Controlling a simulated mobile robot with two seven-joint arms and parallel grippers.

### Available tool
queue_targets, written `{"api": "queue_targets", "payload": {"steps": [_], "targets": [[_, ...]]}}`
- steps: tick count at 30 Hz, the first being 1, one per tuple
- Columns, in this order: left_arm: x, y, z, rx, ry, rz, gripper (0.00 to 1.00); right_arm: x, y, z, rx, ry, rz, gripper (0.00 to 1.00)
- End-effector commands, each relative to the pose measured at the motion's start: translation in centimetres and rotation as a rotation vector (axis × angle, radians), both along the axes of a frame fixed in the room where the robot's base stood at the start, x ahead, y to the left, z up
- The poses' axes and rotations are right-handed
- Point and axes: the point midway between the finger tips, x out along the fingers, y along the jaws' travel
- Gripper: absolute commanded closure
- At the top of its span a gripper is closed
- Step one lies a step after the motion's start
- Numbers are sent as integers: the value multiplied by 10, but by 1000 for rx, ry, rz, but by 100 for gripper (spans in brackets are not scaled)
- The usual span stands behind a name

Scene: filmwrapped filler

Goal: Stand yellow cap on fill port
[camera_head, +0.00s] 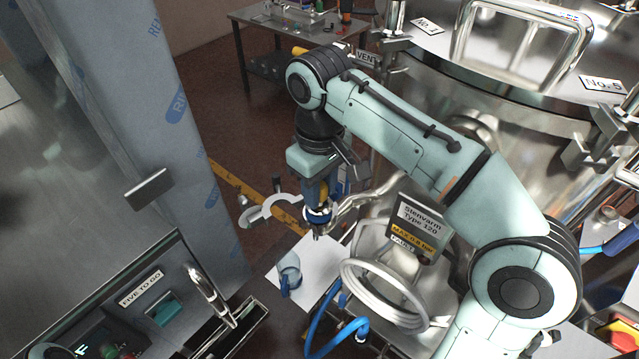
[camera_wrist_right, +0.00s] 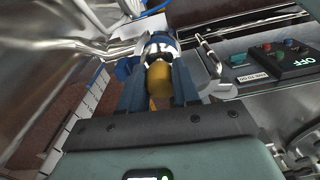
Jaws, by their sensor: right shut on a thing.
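My right gripper (camera_head: 318,205) points down in the middle of the head view. Its two blue fingers are shut on the yellow cap (camera_wrist_right: 158,80), which shows between them in the right wrist view. In the head view only a sliver of the cap (camera_head: 323,191) shows. A blue-and-white ringed fitting (camera_wrist_right: 160,47), which looks like the fill port, lies just beyond the cap; it also shows under the fingertips in the head view (camera_head: 318,217). I cannot tell whether cap and fitting touch. My left gripper is not in view.
A grey C-shaped clamp (camera_head: 268,209) is close left of the gripper. A curved metal pipe (camera_head: 365,200) and a Slenvarm sign (camera_head: 413,224) are to the right. A blue translucent cup (camera_head: 289,275) and coiled white hose (camera_head: 384,291) are below. A control panel (camera_head: 115,335) is lower left.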

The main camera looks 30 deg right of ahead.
Motion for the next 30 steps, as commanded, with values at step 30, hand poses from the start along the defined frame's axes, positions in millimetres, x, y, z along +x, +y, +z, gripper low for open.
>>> {"api": "queue_targets", "payload": {"steps": [30], "targets": [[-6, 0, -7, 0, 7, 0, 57, 1, 0, -16, 0, 0, 0, 100]]}}
